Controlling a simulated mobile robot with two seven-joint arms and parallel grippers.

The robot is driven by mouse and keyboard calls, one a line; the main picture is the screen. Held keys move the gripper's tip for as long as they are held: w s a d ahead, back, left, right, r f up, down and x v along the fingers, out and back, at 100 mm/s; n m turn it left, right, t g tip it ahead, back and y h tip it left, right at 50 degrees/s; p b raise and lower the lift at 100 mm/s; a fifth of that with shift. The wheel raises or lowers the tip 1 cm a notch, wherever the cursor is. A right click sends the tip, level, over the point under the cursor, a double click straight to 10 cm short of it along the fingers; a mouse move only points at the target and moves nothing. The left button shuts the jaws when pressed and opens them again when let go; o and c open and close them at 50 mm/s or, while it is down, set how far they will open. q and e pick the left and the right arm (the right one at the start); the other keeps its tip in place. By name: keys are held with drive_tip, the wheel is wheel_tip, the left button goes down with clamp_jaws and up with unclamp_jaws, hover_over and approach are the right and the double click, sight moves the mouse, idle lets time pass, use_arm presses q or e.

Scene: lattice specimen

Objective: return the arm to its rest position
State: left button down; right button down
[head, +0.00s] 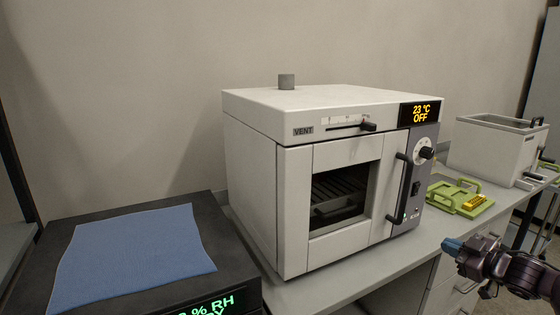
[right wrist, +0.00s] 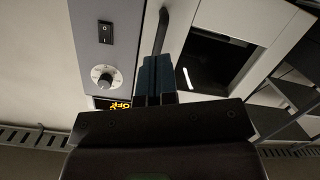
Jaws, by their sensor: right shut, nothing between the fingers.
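My right gripper (head: 452,246) is at the lower right of the head view, in front of the bench and to the right of the oven. Its blue-tipped fingers are together with nothing between them. In the right wrist view the shut fingers (right wrist: 156,78) point toward the oven front, near the door handle (right wrist: 162,30); I see no contact in the head view. The white oven (head: 255,160) has its door closed, and its display (head: 420,112) reads 23 °C OFF. My left gripper does not show.
A green frame-like holder (head: 447,190) with a yellow part lies on the bench right of the oven. A grey-white tank (head: 490,150) stands behind it. A dark box (head: 60,240) with a blue cloth (head: 135,250) on top and a green RH display is at the left.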

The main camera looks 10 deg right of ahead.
drive_tip(key=s+a+f+g+h, duration=0.1)
drive_tip(key=s+a+f, duration=0.4)
drive_tip(key=a+f, duration=0.25)
drive_tip(key=s+a+f+g+h, duration=0.1)
drive_tip(key=s+a+f, duration=0.4)
drive_tip(key=a+f, duration=0.25)
drive_tip(key=s+a+f+m+g+h, duration=0.1)
drive_tip(key=s+a+f+m, duration=0.2)
drive_tip(key=s, duration=0.7)
drive_tip(key=s+a+f+m+h, duration=0.2)
drive_tip(key=s+a+f+m, duration=0.2)
drive_tip(key=s+f, duration=0.3)
drive_tip(key=s+a, duration=0.1)
drive_tip(key=s, duration=0.2)
drive_tip(key=shift+f+m+g, duration=0.15)
drive_tip(key=shift+m+g, duration=0.15)
drive_tip(key=shift+g, duration=0.1)
